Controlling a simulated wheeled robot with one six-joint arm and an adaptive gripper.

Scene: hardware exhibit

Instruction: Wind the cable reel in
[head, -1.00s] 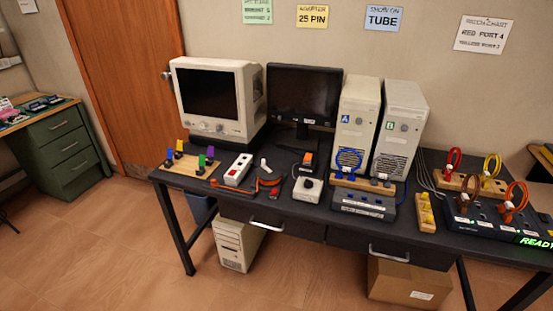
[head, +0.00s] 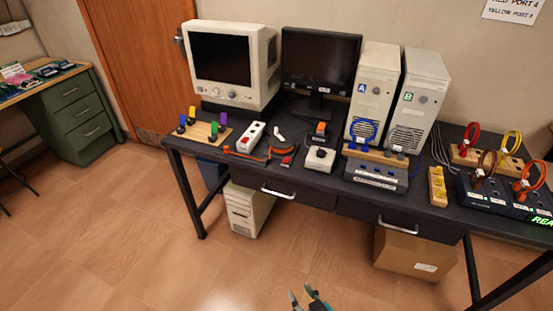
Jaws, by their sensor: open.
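My gripper (head: 308,295) shows at the bottom edge of the head view, over the floor in front of the table. Its two dark green fingertips are apart, with nothing seen between them. I cannot make out a cable reel for certain. My gripper is well apart from all of these.
The black table (head: 290,187) has two drawers with protruding handles. It also carries a white monitor (head: 235,62), a dark screen (head: 320,66), two computer towers, and cable boards at right. A carton (head: 413,257) and another tower (head: 247,210) are below. The floor in front is clear.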

